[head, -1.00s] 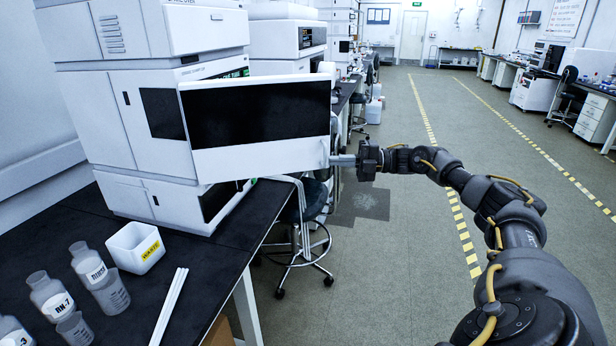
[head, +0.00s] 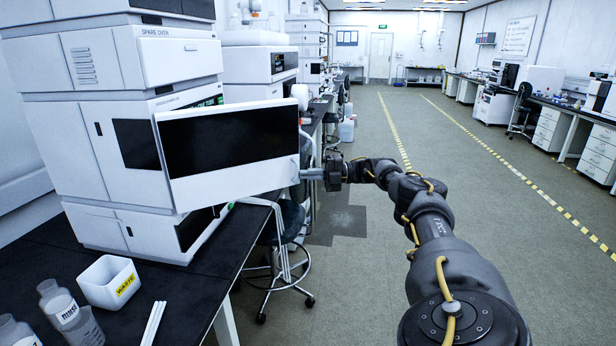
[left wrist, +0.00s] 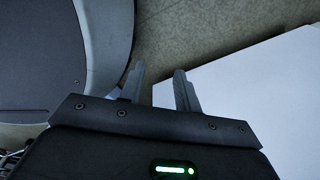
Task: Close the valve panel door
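The valve panel door (head: 235,185) is a white panel with a wide black window. It stands swung open from the middle unit of the left instrument stack (head: 75,120), sticking out to the right past the bench edge. My right gripper (head: 308,173) is at the door's lower right edge, its fingers reaching to that edge. I cannot tell whether they are closed on it. My left gripper (left wrist: 158,88) shows only in the left wrist view, its fingers apart with nothing between them. A large pale flat surface lies to its right there.
A white waste bin (head: 108,283), several labelled bottles (head: 62,308) and white rods (head: 153,323) are on the black bench (head: 185,288). A stool (head: 287,222) stands below the door, beside the bench. The aisle floor to the right is clear.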

